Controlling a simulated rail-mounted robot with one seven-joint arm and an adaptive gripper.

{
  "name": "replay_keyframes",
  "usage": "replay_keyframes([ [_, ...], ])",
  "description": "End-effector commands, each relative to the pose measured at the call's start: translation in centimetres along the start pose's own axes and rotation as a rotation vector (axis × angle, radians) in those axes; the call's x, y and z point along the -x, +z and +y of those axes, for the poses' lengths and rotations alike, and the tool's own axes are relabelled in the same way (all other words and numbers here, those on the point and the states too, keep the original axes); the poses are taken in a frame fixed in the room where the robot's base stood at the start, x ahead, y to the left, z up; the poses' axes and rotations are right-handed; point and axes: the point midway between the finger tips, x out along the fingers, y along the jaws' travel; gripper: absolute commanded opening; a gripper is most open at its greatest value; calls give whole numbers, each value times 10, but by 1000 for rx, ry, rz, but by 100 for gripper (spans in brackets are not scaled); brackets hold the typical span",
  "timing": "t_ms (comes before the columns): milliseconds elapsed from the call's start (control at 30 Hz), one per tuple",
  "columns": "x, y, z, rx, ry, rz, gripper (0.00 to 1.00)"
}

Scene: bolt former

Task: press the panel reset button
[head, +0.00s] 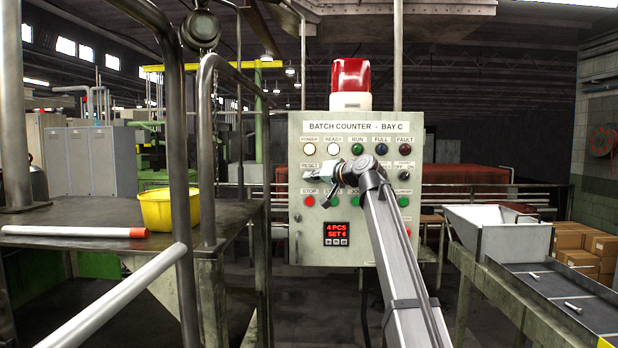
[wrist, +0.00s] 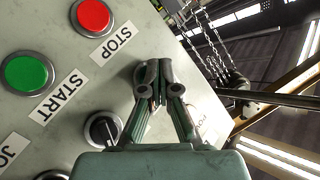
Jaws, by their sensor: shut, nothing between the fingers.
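The grey control panel (head: 300,230), headed "BATCH COUNTER - BAY C", stands upright in the middle of the head view. My gripper (head: 312,175) is in front of its left part, above the STOP button (head: 310,201). Its fingers are together and empty in the wrist view (wrist: 153,80). There they are beside the red STOP button (wrist: 94,16), the green START button (wrist: 27,73) and a black selector knob (wrist: 103,130). Any contact with the panel is unclear. I cannot read a RESET label; my arm hides part of the lower right panel, where a red button edge (head: 408,231) shows.
A red beacon (head: 350,75) tops the panel. A bench with a yellow bin (head: 168,208) and steel rails (head: 205,150) stands at left. A chute (head: 500,232) with loose bolts is at right. In the wrist view, chains (wrist: 210,45) hang beyond the panel edge.

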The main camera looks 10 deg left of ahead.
Motion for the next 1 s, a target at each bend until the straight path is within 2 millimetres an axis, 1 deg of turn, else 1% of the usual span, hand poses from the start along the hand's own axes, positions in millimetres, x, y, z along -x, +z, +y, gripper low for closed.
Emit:
replay_keyframes([
  [167, 4, 4, -3, 0, 0, 0, 0],
  [567, 7, 5, -5, 0, 0, 0, 0],
  [1000, 33, 24, -24, 1, 0, 0, 0],
])
